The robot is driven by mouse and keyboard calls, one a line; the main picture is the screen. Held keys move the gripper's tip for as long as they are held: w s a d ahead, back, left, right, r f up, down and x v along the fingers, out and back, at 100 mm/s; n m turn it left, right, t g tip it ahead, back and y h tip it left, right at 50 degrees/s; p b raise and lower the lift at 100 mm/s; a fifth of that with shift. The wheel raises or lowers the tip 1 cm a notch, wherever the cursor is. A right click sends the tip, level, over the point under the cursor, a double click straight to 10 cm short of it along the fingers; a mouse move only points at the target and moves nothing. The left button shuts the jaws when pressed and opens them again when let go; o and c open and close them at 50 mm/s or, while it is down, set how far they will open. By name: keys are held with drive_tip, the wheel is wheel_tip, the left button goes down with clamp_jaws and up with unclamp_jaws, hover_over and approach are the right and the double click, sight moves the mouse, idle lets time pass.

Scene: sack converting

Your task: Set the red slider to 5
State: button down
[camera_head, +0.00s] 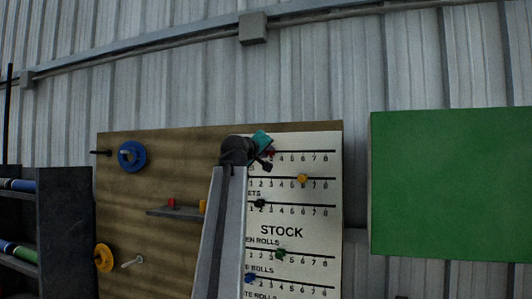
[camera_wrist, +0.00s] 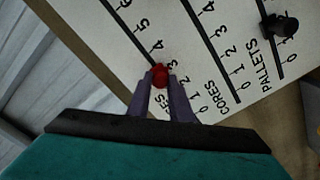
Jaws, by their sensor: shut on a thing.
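The red slider (camera_wrist: 160,74) is a small red knob on the top scale of a white stock board (camera_head: 297,222). In the wrist view it sits beside the numeral 3, with 4, 5 and 6 further up the line toward the upper left. My gripper (camera_wrist: 160,82) is shut on the red slider, one finger on each side. In the head view my gripper (camera_head: 268,158) is at the board's top scale, and my wrist covers that scale's left part; only a trace of red shows there.
A brown board (camera_head: 170,240) with a small shelf (camera_head: 180,212) is at left. A green panel (camera_head: 450,185) stands to the right.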

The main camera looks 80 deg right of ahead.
drive_tip(key=s, duration=0.2)
drive_tip(key=s+a, duration=0.1)
drive_tip(key=s, duration=0.5)
drive_tip(key=shift+a, duration=0.3)
drive_tip(key=c, duration=1.6)
unclamp_jaws()
drive_tip(key=shift+w+a, duration=0.1)
drive_tip(key=shift+a, duration=0.05)
